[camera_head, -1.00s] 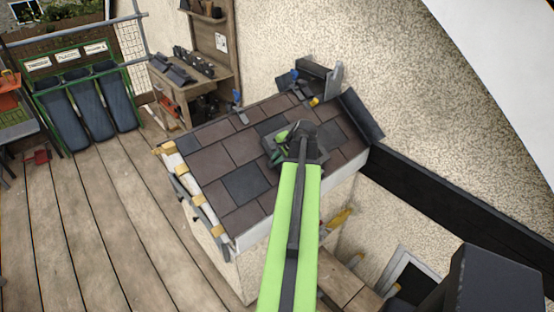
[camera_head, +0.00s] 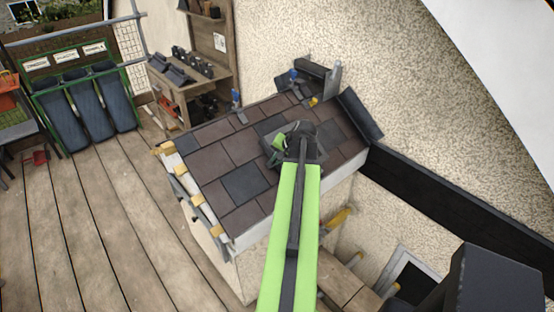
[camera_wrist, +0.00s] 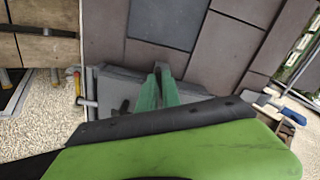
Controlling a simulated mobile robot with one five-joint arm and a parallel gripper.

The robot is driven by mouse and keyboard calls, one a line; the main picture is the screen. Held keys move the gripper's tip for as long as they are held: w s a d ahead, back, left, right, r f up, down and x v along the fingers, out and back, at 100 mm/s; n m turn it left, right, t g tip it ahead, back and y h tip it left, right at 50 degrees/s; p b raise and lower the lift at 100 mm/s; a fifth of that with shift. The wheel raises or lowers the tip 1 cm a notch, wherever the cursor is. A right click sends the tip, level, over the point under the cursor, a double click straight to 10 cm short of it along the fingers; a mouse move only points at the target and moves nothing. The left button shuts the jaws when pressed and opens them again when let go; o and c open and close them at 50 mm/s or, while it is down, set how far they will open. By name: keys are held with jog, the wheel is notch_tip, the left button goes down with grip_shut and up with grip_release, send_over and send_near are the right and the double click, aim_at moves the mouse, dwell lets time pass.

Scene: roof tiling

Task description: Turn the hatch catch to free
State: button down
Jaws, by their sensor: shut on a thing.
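The roof hatch (camera_head: 268,156) is a grey panel set among the slates of the small roof. It also shows in the wrist view (camera_wrist: 108,82), partly covered by my gripper. My gripper (camera_head: 277,146) is over the hatch. Its green fingers (camera_wrist: 157,82) are close together and low against the hatch. They are shut on the hatch catch, which is mostly hidden between and behind them. A small dark part (camera_wrist: 121,107) shows on the hatch beside the fingers. I cannot read the catch's angle.
Brown and dark slates (camera_head: 220,150) surround the hatch. A dark gutter-like beam (camera_head: 450,205) runs along the wall at right.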

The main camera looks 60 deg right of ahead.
jog(key=n, duration=1.2)
jog(key=shift+s+d, duration=0.15)
jog(key=shift+d, duration=0.1)
jog(key=shift+n, duration=0.4)
jog(key=c, duration=1.5)
grip_release()
jog(key=shift+f, duration=0.1)
jog(key=shift+c, duration=0.2)
jog(key=shift+s, duration=0.1)
